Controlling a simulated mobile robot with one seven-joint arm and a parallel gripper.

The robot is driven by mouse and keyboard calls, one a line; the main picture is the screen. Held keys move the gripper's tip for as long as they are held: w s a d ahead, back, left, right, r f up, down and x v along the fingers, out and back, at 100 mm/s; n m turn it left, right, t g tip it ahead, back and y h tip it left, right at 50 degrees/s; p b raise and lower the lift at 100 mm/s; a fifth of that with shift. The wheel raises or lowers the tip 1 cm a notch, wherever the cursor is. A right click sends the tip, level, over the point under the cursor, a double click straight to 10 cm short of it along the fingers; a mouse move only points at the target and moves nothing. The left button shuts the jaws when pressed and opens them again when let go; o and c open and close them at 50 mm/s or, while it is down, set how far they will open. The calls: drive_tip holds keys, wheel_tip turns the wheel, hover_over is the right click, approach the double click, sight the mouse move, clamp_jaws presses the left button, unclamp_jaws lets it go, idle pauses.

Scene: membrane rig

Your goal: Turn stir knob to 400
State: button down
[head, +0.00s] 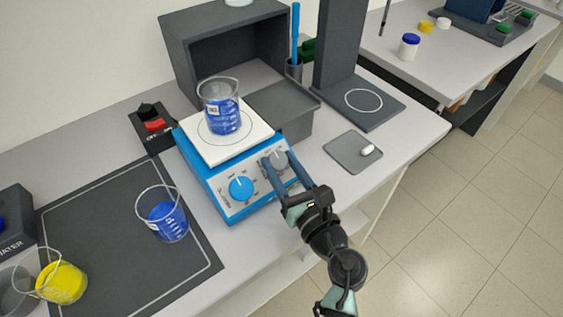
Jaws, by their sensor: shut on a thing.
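A blue hotplate stirrer (210,185) with a white top plate stands on the bench. Its sloped front panel has a blue knob (240,188) on the left and a grey knob (276,160) on the right. My gripper (280,163) reaches in from the lower right, its two blue fingers shut around the grey knob. The fingers partly cover this knob and its dial marks. The panel lettering is too small to read surely, and the set value cannot be told. A beaker of blue liquid (222,115) stands on the top plate.
A second blue beaker (168,220) stands on the dark mat (90,215), with a yellow beaker (62,282) at lower left. A switch box (150,128) is left of the stirrer. A grey pad (345,152) with a small white bar (368,150) lies right.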

drive_tip(key=m+h+p, duration=0.1)
drive_tip(key=p, duration=0.1)
drive_tip(key=r+m+h+p, duration=0.1)
drive_tip(key=m+h+p, duration=0.1)
drive_tip(key=p, duration=0.1)
drive_tip(key=m+h+p, duration=0.1)
drive_tip(key=m+p, duration=0.1)
drive_tip(key=p, duration=0.1)
drive_tip(key=shift+s+a+r+t+h, duration=0.1)
drive_tip(key=shift+a+r+t+h, duration=0.05)
drive_tip(key=shift+a+t+h, duration=0.2)
drive_tip(key=m+h+p, duration=0.2)
drive_tip(key=m+p, duration=0.1)
drive_tip(key=m+g+h+p, duration=0.1)
drive_tip(key=m+h+p, duration=0.2)
drive_tip(key=p, duration=0.1)
drive_tip(key=shift+a, duration=0.2)
drive_tip(key=m+g+h+p, duration=0.2)
drive_tip(key=m+p, duration=0.1)
drive_tip(key=m+g+h+p, duration=0.1)
drive_tip(key=m, duration=0.1)
drive_tip(key=shift+w+a+h, duration=0.15)
drive_tip(key=shift+w+h, duration=0.1)
drive_tip(key=shift+h, duration=0.1)
drive_tip(key=shift+w+m+g+h+p, duration=0.1)
drive_tip(key=shift+m+g+h+p, duration=0.65)
drive_tip(key=shift+m+g, duration=1.35)
drive_tip(key=shift+c, duration=1.7)
unclamp_jaws()
drive_tip(key=shift+f, duration=0.2)
